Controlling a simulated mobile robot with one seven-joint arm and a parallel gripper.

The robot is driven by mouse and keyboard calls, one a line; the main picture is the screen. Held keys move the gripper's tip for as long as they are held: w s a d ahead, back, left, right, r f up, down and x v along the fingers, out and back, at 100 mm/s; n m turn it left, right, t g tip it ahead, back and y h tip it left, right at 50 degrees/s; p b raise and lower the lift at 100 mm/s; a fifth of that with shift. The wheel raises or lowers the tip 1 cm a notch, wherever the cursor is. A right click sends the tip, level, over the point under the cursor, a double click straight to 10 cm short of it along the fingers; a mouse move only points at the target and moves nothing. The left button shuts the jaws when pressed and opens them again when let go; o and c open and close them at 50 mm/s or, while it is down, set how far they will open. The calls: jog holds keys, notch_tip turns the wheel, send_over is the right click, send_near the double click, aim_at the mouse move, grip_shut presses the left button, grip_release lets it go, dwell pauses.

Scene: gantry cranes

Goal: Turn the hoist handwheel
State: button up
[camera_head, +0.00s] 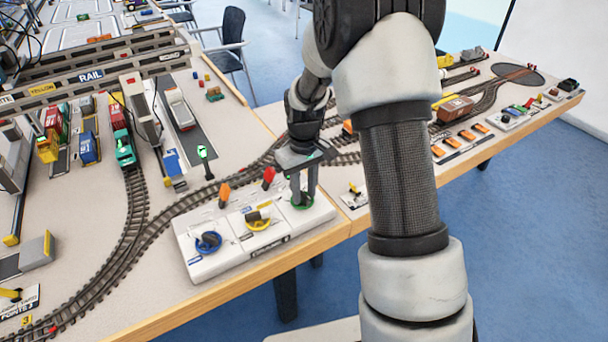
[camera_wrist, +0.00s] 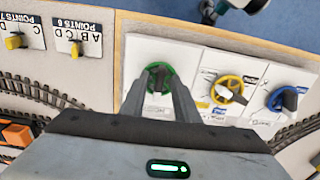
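A white control box (camera_head: 210,258) on the near table edge carries three handwheels: blue (camera_head: 208,242), yellow (camera_head: 258,219) and green (camera_head: 303,204). The labels are too small to read, so I cannot tell which one is the hoist handwheel. My gripper (camera_head: 303,190) points down at the green wheel at the box's right end. In the wrist view the green wheel (camera_wrist: 158,66) has a dark crossbar, with my fingers spread to either side. A gap shows between them; firm contact is not visible. The yellow (camera_wrist: 232,83) and blue (camera_wrist: 283,102) wheels stand clear of my gripper.
Railway track (camera_head: 150,235) curves behind the box. Points switches (camera_wrist: 75,45) sit beside the box.

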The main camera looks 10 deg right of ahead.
aim_at(304, 195)
notch_tip(304, 195, up, 17)
jog(key=p, duration=0.2)
jog(key=shift+r, duration=0.1)
